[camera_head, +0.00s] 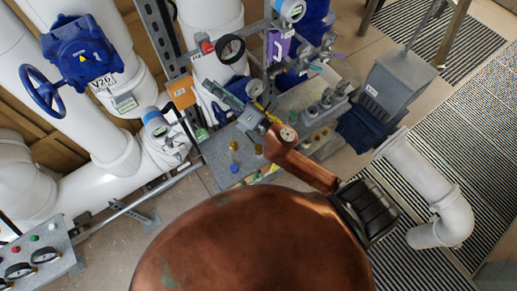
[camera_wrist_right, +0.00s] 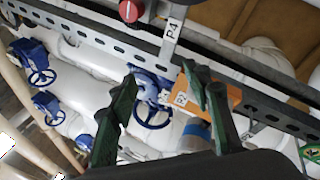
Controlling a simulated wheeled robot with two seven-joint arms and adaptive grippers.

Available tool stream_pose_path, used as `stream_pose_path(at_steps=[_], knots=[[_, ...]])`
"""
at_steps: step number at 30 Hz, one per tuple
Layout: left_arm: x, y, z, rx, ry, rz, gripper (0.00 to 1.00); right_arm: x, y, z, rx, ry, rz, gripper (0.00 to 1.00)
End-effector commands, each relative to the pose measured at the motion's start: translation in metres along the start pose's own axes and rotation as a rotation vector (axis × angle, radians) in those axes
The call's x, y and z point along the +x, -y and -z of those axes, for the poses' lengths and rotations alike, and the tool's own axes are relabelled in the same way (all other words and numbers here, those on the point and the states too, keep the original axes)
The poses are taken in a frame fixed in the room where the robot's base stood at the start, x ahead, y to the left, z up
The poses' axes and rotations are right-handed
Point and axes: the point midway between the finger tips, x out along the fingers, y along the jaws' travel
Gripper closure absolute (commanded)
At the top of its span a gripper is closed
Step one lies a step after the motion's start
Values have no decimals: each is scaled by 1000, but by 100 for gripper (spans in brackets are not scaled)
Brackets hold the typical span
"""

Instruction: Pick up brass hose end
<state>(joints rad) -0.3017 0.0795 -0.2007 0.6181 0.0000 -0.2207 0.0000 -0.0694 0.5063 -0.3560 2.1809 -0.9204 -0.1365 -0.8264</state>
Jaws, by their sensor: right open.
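Small brass-coloured pieces stand on the grey bench top (camera_head: 218,161), one brass piece (camera_head: 234,146) at its left and another brass piece (camera_head: 258,149) just right of it. They are too small to tell which is the hose end. My right gripper (camera_head: 223,104) is above and left of these pieces in the head view, apart from them, pointing toward the pipe wall. In the wrist view its two dark green fingers (camera_wrist_right: 160,76) are spread with nothing held between them; no brass piece shows there. My left gripper is not in view.
A steel rail frame with a red knob (camera_head: 207,47) and an orange box (camera_head: 181,92) stands close beyond the right gripper. A blue valve (camera_head: 78,52) and white pipes fill the left. A grey box (camera_head: 398,80) stands right of the bench.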

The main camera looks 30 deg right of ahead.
Motion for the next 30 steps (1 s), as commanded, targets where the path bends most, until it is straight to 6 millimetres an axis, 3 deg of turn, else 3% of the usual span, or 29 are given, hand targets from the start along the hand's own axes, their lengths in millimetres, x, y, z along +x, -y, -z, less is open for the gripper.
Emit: stream_pose_path(at_steps=[1,3,6,8,10,12,14,15,18,21,25,30], knots=[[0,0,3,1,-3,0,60,10,-26,31,-190,-114,-113,55],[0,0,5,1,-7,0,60,11,-50,82,-455,-271,-271,55],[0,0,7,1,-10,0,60,-8,-52,154,-827,-506,-495,55],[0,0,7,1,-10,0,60,-28,-35,190,-1043,-657,-627,55],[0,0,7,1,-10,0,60,-56,1,220,-1275,-844,-777,55],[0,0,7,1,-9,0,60,-86,50,232,-1485,-1050,-919,55],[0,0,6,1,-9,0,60,-111,95,226,-1631,-1231,-1027,55],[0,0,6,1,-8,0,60,-126,123,216,-1708,-1354,-1091,55],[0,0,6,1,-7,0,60,-156,182,176,-1830,-1641,-1217,55],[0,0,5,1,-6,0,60,-177,218,134,-1871,-1872,-1294,55],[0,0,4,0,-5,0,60,-190,239,99,-1871,-2044,-1341,55],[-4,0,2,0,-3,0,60,-199,254,97,-1860,-2094,-1355,55]])
